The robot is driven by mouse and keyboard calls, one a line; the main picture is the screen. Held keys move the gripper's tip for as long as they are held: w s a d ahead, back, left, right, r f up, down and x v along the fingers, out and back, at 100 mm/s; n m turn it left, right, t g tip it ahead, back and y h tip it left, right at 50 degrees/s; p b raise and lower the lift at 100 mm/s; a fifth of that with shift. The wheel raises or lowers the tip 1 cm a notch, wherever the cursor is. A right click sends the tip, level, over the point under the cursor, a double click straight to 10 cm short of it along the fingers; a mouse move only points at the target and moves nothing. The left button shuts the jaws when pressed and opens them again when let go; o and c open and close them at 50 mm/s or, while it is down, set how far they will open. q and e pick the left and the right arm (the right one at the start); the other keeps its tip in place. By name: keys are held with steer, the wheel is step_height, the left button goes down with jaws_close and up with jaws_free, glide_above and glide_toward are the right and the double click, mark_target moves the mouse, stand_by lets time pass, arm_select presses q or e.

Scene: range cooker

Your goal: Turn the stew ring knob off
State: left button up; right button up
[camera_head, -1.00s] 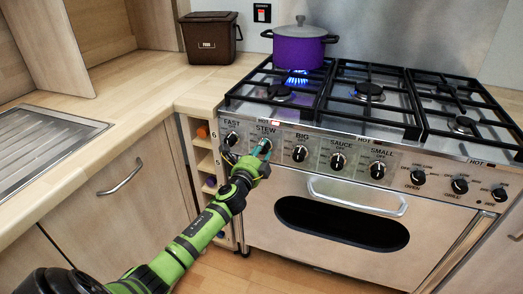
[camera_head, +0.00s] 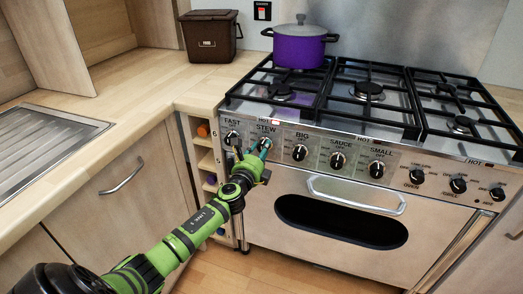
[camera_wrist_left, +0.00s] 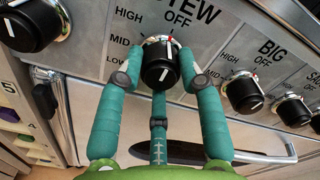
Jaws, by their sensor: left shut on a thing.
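The stew ring knob (camera_head: 266,143) is black and sits under the word STEW on the cooker's front panel. In the left wrist view the knob (camera_wrist_left: 160,60) stands between the teal fingers, with LOW, MID and HIGH printed to its left and OFF above it. My left gripper (camera_head: 258,150) is shut on this knob, its fingers around the sides; it also shows in the left wrist view (camera_wrist_left: 160,84). A purple pot (camera_head: 299,47) with a grey lid stands on the back left ring. No flame shows under it. My right gripper is not in view.
The fast knob (camera_head: 232,138) is close on the left and the big knob (camera_head: 300,153) on the right. The oven door handle (camera_head: 357,196) sticks out below. A brown bin (camera_head: 209,38) stands on the worktop, with bare worktop in front.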

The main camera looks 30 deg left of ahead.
arm_select(q)
steer(key=shift+a+r, duration=0.35)
steer(key=o, duration=1.1)
steer(key=shift+o, duration=0.2)
steer(key=shift+f, duration=0.15)
steer(key=shift+d, duration=0.1)
steer(key=v, duration=1.2)
